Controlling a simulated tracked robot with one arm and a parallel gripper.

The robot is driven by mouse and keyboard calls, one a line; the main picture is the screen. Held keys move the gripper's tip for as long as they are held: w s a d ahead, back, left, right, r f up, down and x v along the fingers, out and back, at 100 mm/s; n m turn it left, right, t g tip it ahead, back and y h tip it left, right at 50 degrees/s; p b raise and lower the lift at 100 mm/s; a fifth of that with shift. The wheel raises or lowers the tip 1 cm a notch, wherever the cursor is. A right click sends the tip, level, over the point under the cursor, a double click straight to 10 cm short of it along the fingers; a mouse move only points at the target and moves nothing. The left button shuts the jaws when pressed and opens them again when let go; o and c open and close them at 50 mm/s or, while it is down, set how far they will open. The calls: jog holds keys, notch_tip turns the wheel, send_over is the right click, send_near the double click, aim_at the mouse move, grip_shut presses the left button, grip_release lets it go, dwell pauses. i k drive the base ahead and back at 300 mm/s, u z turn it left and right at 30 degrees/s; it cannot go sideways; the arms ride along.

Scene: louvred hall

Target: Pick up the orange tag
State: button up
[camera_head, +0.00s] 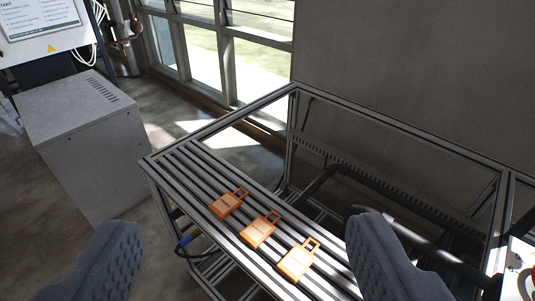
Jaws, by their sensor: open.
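Three orange tags lie in a row on a slatted metal rack top (172,160). Each has a loop at its upper right end. The far tag (226,205) is at the left, the middle tag (258,233) is at the centre, and the near tag (295,263) is at the right. My gripper (245,255) is open, with its two dark ribbed fingers at the lower left and lower right. The fingers are wide apart and hold nothing. The tags show between them, further ahead, and no finger appears to touch a tag.
The rack's metal frame (230,115) rises behind the slats, with a dark bar (318,183) inside it. A grey cabinet (85,130) stands at the left, below a white panel (45,25). A grey wall and windows are behind. Red and white items show at the lower right edge.

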aim_at(295, 264)
jog(key=k, duration=0.95)
jog(key=u, duration=0.8)
jog(key=i, duration=1.25)
jog(key=z, duration=0.65)
jog(key=i, duration=0.65)
jog(key=z, duration=0.55)
